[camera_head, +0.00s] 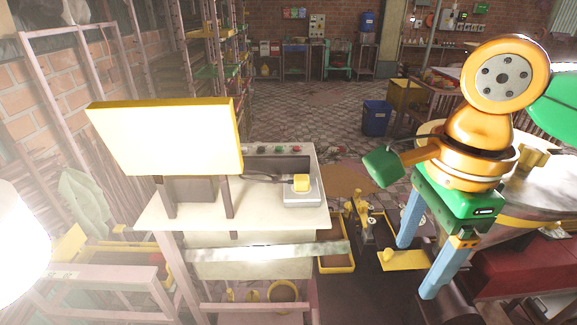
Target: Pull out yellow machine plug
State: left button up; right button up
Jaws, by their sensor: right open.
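The yellow plug (301,183) sits in a pale socket box (303,198) on the right part of the white machine's top (260,216). A dark cable runs left from the plug. My right gripper (416,271) is right of the machine and apart from the plug. Its two blue fingers are spread, with nothing between them, and point down and to the left. My left gripper is not in view.
A large yellow panel (165,136) stands on posts over the machine's left part. A round table (535,190) is behind my right arm. A yellow-rimmed tray (337,262) and small yellow-and-metal equipment (362,215) lie between the machine and my gripper. A blue bin (376,118) stands farther back.

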aim_at(301, 183)
jog(key=i+j, duration=0.35)
jog(key=i, duration=0.15)
jog(key=i+j, duration=0.35)
jog(key=i, duration=0.15)
jog(key=k, duration=0.1)
